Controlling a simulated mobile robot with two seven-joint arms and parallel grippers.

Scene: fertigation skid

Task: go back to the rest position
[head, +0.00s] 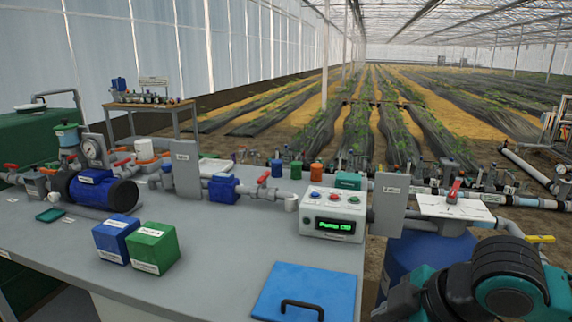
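The grey skid bench (215,265) fills the lower left and middle of the head view. Part of my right arm, teal and black, shows at the lower right corner, in front of a blue barrel (428,258) beside the bench. I cannot make out gripper fingers on it. Neither my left arm nor my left gripper shows. No held object is visible.
On the bench stand a blue box (116,238), a green box (152,247), a blue pump (103,190), pipework with red-handled valves, and a control box (332,212) with a lit green display. A blue lid with a black handle (308,289) lies at the front edge.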

